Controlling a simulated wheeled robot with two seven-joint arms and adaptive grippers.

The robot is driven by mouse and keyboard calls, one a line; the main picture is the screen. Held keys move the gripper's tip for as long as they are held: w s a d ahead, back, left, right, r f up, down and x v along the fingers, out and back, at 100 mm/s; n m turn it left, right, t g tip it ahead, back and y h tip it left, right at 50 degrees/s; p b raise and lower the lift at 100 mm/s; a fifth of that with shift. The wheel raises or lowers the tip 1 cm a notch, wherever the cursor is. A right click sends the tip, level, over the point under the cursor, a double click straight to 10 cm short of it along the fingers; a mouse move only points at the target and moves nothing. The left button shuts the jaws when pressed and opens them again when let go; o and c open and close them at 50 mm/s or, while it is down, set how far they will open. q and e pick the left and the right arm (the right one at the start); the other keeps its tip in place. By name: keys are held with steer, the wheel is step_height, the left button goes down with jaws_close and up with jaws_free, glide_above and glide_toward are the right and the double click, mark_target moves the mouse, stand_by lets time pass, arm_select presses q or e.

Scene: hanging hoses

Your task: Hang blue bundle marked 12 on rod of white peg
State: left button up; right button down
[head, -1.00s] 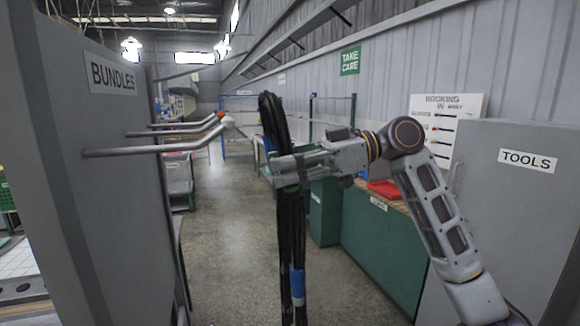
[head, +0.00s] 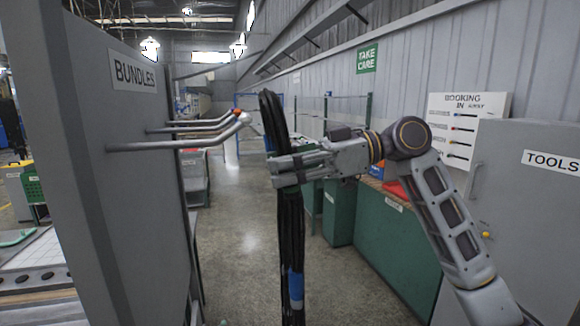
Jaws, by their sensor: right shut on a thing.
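A long black hose bundle with blue bands (head: 290,235) hangs in the middle of the head view. My right gripper (head: 275,170) is shut on it below its upper loop, and the bundle hangs down past the lower picture edge. No number is readable on it. The rod with a white tip (head: 180,146) sticks out from the grey BUNDLES panel (head: 110,160) at left. Its white tip (head: 245,118) shows just left of the bundle's upper part; I cannot tell whether they touch. My left gripper is not in view.
More rods, one with an orange-red tip (head: 238,112), stick out behind the white-tipped one. A green bench (head: 385,240) and a grey TOOLS cabinet (head: 530,210) stand at right. The floor (head: 235,260) between panel and bench is clear.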

steer(key=shift+s+a, duration=1.75)
steer(key=shift+a, duration=4.35)
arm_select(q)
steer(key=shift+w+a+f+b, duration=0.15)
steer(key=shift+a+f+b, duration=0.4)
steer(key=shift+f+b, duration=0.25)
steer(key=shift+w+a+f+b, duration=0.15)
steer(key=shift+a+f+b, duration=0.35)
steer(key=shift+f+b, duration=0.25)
arm_select(e)
steer(key=shift+s+a+f, duration=0.1)
steer(key=shift+a+f, duration=0.1)
steer(key=shift+f, duration=0.7)
steer(key=shift+s+a+f, duration=0.1)
steer(key=shift+a+f, duration=0.1)
steer(key=shift+f, duration=0.75)
steer(key=shift+a+f, duration=0.2)
steer(key=shift+f, duration=0.7)
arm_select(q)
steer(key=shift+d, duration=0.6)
arm_select(e)
steer(key=c, duration=1.1)
jaws_free()
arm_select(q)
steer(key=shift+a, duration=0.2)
arm_select(e)
steer(key=shift+o, duration=0.2)
steer(key=v, duration=1.2)
